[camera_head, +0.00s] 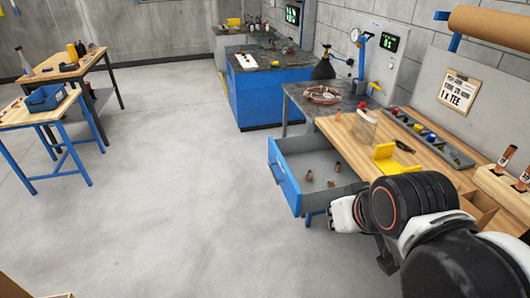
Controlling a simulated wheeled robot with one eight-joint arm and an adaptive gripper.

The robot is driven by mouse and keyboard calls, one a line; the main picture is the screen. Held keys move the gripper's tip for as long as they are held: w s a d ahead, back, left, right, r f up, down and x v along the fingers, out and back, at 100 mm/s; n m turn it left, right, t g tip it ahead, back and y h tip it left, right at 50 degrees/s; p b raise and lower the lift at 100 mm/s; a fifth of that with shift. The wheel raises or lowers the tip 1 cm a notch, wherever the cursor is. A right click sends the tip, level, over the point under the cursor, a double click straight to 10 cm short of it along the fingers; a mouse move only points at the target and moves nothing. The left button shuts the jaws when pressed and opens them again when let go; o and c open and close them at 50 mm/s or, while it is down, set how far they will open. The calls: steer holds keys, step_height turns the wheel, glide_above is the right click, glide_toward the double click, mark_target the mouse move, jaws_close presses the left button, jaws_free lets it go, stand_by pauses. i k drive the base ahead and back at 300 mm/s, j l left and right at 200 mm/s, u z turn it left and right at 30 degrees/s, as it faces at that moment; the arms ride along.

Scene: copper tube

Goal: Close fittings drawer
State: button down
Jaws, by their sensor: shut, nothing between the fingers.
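The open blue drawer (283,178) sticks out to the left from under the wooden workbench (440,168). Its blue front has a handle on the outer face, and its grey inside holds several small copper fittings (322,181). The dark part that looks like my gripper (386,263) shows low under the arm's black joint, mostly hidden. It is shut and empty, right of and nearer than the drawer, with no visible contact.
A yellow fixture (388,158) and a tray of coloured parts (430,138) stand on the bench. A grey-topped table (310,101) with a copper coil adjoins it. A blue cabinet (262,96) stands beyond. Open floor (170,170) lies left of the drawer.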

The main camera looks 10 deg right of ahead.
mark_target(290, 159)
steer(key=i+z, duration=0.3)
steer(key=i, duration=0.75)
